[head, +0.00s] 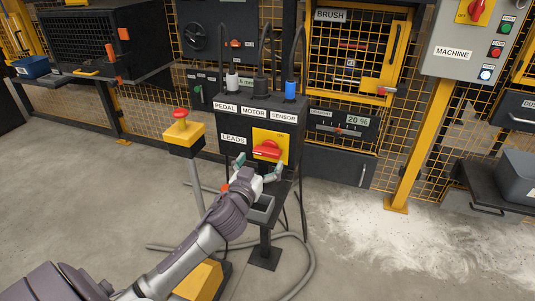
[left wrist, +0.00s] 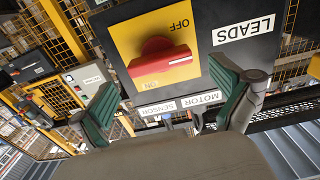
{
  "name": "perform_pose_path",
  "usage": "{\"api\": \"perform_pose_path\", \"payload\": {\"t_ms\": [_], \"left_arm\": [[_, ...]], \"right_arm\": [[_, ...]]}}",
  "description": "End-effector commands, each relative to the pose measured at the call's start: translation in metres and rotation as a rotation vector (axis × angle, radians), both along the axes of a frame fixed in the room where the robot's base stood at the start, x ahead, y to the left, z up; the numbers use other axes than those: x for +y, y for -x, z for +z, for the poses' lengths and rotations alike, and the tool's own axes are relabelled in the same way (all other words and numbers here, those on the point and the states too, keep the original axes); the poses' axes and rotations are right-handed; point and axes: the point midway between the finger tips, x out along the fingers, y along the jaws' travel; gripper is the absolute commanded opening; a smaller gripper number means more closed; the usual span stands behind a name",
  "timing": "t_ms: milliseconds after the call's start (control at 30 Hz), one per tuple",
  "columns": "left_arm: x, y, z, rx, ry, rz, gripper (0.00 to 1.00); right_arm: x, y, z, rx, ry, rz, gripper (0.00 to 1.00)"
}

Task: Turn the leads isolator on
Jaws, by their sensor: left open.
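The leads isolator is a red rotary handle (head: 267,150) on a yellow plate (head: 283,138), on the front of a dark box labelled LEADS (head: 233,140). In the left wrist view, which is upside down, the red handle (left wrist: 160,62) lies roughly crosswise between the OFF and ON marks, with a white mark at its right end. My left gripper (head: 259,166) is open in front of the handle; in the left wrist view its green-padded fingers (left wrist: 165,92) stand wide to either side, apart from it. The right gripper is not in view.
PEDAL, MOTOR and SENSOR plugs (head: 261,86) stand on top of the box. A yellow post with a red button (head: 182,128) stands left. The MACHINE panel (head: 468,45) is at upper right. A grey hose (head: 305,268) lies on the floor; white powder is spread at right.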

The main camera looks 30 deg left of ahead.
Motion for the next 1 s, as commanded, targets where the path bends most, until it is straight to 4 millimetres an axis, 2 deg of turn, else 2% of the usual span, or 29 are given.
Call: {"api": "perform_pose_path", "payload": {"t_ms": [100, 300, 667, 900, 1000], "left_arm": [[0.006, -0.022, 0.0, -0.001, -0.002, 0.0, 1.0], [0.01, -0.043, -0.001, 0.0, 0.0, -0.001, 1.0], [0.011, -0.047, -0.001, 0.001, 0.0, -0.001, 1.0], [0.011, -0.047, -0.001, 0.001, 0.0, -0.001, 0.62], [0.011, -0.047, -0.001, 0.001, 0.0, -0.001, 0.48]], "right_arm": [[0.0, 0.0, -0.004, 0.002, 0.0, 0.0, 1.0], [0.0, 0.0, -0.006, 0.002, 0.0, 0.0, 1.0], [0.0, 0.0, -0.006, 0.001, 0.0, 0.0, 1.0], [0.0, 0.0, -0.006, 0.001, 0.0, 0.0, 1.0], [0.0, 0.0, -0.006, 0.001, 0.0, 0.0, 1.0]]}}
